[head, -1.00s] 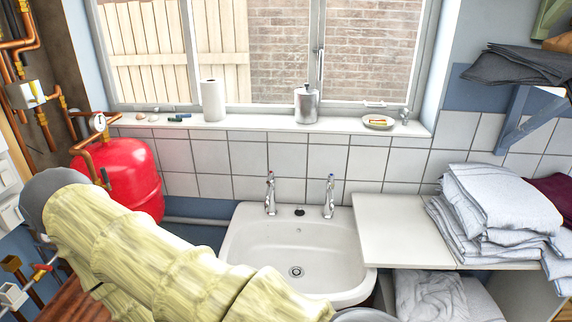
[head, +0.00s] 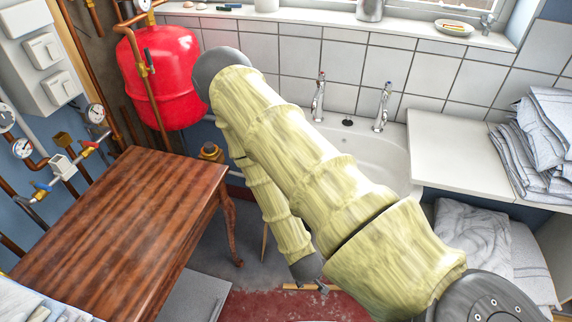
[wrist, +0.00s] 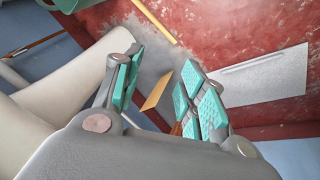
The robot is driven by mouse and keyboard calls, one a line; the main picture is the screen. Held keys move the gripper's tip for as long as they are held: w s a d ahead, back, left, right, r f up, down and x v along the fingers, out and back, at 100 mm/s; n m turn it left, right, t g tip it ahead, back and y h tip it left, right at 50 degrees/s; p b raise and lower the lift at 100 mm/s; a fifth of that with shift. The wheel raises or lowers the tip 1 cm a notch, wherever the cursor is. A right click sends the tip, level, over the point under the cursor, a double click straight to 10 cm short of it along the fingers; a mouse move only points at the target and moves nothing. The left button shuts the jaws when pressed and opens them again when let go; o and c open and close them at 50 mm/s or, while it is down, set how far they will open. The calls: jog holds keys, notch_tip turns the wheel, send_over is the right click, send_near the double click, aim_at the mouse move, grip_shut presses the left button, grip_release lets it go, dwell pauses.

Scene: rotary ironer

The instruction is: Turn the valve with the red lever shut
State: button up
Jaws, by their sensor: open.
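The valve with the red lever (head: 89,146) is on the pipework at the left wall in the head view, above the far left edge of the wooden table. Its small red lever lies roughly along the short pipe; its exact angle is hard to tell. A blue lever (head: 42,187) sits on the same pipework, lower left. My gripper (wrist: 160,90) is open and empty in the wrist view, with teal pads apart, above the red and grey floor.
The wooden table (head: 120,225) stands in front of the pipework. Gauges (head: 95,113) and white switch boxes (head: 42,55) are on the wall near the valve. A red tank (head: 160,75) stands behind the table. The sink (head: 375,155) and counter (head: 455,150) are at right.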

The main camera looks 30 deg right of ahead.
jog(key=w+d+f+m+t+h+b, duration=0.1)
jog(key=w+d+f+t+h+b, duration=0.1)
jog(key=w+d+f+b, duration=0.5)
jog(key=w+d+f+m+t+h+b, duration=0.1)
jog(key=w+d+f+t+h+b, duration=0.1)
jog(key=w+d+b, duration=0.5)
jog(key=w+d+f+m+t+h+b, duration=0.15)
jog(key=w+d+f+b, duration=0.3)
jog(key=w+b, duration=0.55)
jog(key=w+d+r+m+t+h+b, duration=0.1)
jog(key=w+r+m+t+h+b, duration=0.2)
jog(key=w+b, duration=1)
jog(key=w+d+r+m+t+h+b, duration=0.15)
jog(key=w+t+h+b, duration=0.35)
jog(key=w+b, duration=0.8)
jog(key=shift+g+h, duration=0.35)
jog(key=shift+g, duration=0.3)
jog(key=shift+r+b+x, duration=0.2)
jog(key=shift+b+x, duration=1.2)
jog(key=shift+x, duration=1.15)
jog(key=shift+r+b+x, duration=0.15)
jog(key=shift+b+x, duration=1.25)
jog(key=shift+x, duration=1.1)
jog(key=shift+s+a, duration=0.1)
grip_shut()
